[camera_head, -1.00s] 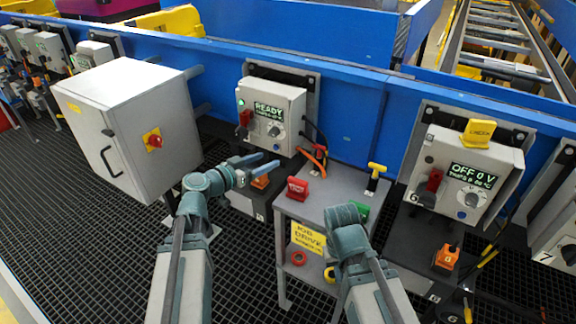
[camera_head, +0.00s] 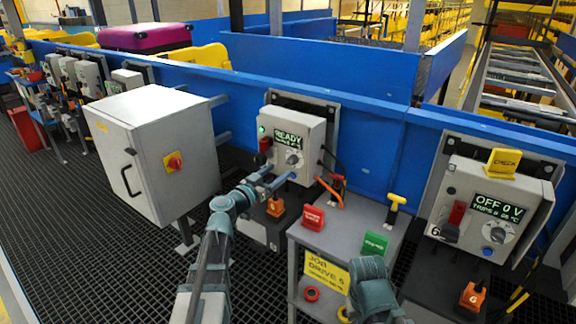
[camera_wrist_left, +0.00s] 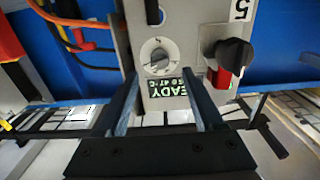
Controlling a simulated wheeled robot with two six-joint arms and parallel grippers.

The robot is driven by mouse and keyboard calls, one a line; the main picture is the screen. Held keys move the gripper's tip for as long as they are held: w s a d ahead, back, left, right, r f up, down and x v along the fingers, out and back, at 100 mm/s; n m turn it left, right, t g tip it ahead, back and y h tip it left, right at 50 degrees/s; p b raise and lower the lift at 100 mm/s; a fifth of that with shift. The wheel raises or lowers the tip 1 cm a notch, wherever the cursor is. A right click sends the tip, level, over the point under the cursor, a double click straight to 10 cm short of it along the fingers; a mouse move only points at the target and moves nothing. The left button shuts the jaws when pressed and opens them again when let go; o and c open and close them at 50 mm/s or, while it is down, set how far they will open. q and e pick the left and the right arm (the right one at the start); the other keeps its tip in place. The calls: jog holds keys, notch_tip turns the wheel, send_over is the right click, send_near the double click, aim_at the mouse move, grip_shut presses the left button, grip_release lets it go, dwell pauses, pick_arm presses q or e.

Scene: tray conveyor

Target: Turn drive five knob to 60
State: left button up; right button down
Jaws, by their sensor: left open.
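The drive five box (camera_head: 310,128) is a light grey case on the blue rail. Its lit display (camera_head: 288,137) reads READY, with a smaller line below. The small grey round knob (camera_head: 293,159) sits under the display. In the left wrist view the box is upside down, with the knob (camera_wrist_left: 157,57), display (camera_wrist_left: 168,90) and a "5" label (camera_wrist_left: 239,9). My left gripper (camera_head: 279,176) is open and empty, pointing at the box just below the knob. In the left wrist view its fingers (camera_wrist_left: 160,82) lie either side of the knob's line, apparently short of it.
A black rotary handle with red (camera_wrist_left: 233,55) sits beside the knob. An orange cable (camera_head: 330,190) hangs at the box's right. A grey cart (camera_head: 345,215) holds a red block (camera_head: 312,217) and green block (camera_head: 375,243). A large grey cabinet (camera_head: 150,150) stands left; drive six (camera_head: 490,205) right.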

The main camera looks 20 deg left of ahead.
aim_at(289, 163)
pick_arm(q)
jog(key=x, duration=0.6)
jog(key=shift+w, duration=0.15)
grip_shut()
